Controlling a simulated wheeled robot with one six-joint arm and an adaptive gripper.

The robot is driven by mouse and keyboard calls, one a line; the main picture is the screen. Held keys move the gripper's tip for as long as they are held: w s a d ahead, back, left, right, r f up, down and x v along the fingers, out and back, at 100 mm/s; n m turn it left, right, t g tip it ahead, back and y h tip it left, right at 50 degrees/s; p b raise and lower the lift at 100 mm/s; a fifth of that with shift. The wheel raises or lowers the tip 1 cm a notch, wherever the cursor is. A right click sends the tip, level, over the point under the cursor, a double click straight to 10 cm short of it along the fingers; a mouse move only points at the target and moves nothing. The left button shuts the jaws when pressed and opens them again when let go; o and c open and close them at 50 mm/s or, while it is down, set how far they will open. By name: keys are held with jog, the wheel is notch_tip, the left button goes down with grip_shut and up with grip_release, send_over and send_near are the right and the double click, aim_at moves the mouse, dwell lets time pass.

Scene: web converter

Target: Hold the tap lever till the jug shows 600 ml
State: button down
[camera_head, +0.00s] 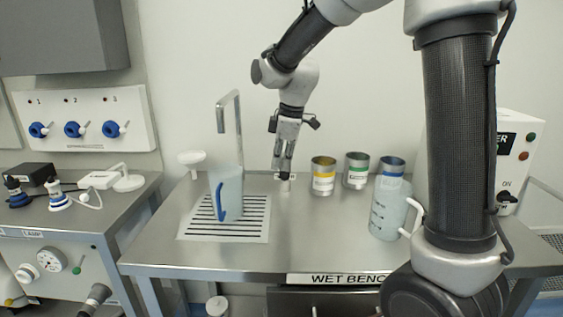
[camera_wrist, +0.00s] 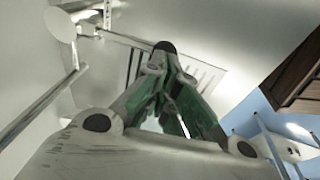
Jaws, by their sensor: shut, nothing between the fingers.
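A translucent pale jug (camera_head: 231,190) with a blue handle stands on the slatted drain under the tap spout (camera_head: 229,100). I cannot read its level or see a stream of water. My gripper (camera_head: 284,172) points down, right of the tap and jug, with its fingers shut and empty. Its fingertips are close to a small pale fitting (camera_head: 291,183) on the bench; I cannot tell whether they touch it or whether it is the lever. In the wrist view my gripper (camera_wrist: 165,50) shows its fingers together before the drain (camera_wrist: 205,75), and the jug is not clear.
A white round-topped piece (camera_head: 191,157) stands left of the tap. Another graduated jug (camera_head: 388,210) stands by my arm. The bench (camera_head: 300,240) is clear in front of my gripper.

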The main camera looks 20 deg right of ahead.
dwell(0.3)
jog(key=shift+s+f+t, duration=0.15)
jog(key=shift+f+t, duration=0.15)
jog(key=shift+t, duration=0.1)
jog(key=shift+s+a+f+t+h, duration=0.1)
jog(key=shift+s+f+t+h, duration=0.1)
jog(key=shift+f+t, duration=0.25)
jog(key=shift+s+a+f+t+h, duration=0.1)
jog(key=shift+f+t+h, duration=0.1)
jog(key=shift+f+t, duration=0.2)
jog(key=shift+f, duration=1.7)
jog(key=shift+s+d+f, duration=0.1)
jog(key=shift+f, duration=0.05)
dwell(4.6)
